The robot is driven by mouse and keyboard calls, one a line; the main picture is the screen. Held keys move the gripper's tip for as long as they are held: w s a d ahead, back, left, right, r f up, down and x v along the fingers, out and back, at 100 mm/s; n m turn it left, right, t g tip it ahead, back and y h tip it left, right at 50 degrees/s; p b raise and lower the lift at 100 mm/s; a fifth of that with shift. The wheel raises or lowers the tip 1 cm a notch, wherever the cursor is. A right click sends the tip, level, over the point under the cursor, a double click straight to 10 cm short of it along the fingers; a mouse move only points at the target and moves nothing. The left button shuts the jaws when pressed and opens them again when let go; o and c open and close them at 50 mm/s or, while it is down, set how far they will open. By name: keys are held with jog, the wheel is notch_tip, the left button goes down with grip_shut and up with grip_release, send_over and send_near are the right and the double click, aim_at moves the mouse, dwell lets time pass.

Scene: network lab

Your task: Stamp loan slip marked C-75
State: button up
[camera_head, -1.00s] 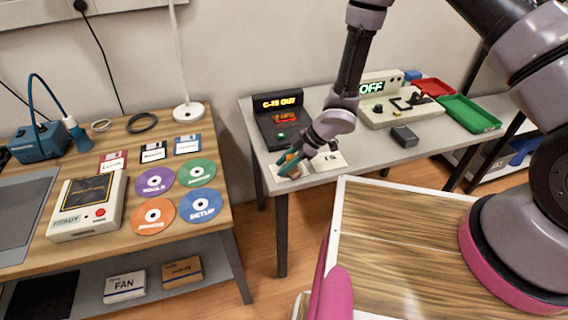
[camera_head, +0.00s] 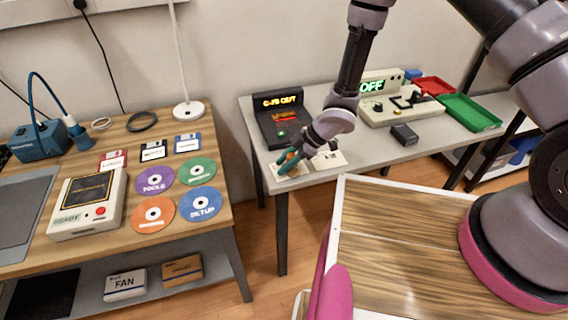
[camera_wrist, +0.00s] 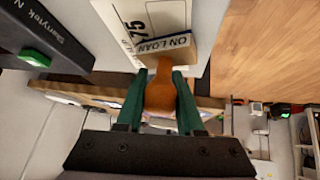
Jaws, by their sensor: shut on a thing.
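My gripper (camera_head: 285,163) is at the front left corner of the grey table (camera_head: 375,154). In the wrist view its green fingers (camera_wrist: 160,100) are shut on the orange-brown handle of a stamp (camera_wrist: 160,92). The stamp's pale block reads "ON LOAN". A white slip (camera_wrist: 135,20) with "75" printed on it lies by the block; the rest of its mark is not readable. I cannot tell whether the stamp touches the slip. In the head view pale slips show beside the gripper, one of them to its right (camera_head: 329,160).
A black terminal (camera_head: 268,129) with an amber display, seemingly "C-75 OUT", stands behind the gripper. A beige device (camera_head: 405,118) showing "OFF", a dark box (camera_head: 404,135), a green tray (camera_head: 468,113) and a red tray (camera_head: 433,87) are to the right. A wooden table (camera_head: 222,208) with discs is left.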

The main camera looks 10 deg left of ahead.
dwell(0.3)
notch_tip(320, 180, up, 7)
dwell(0.8)
dwell(0.6)
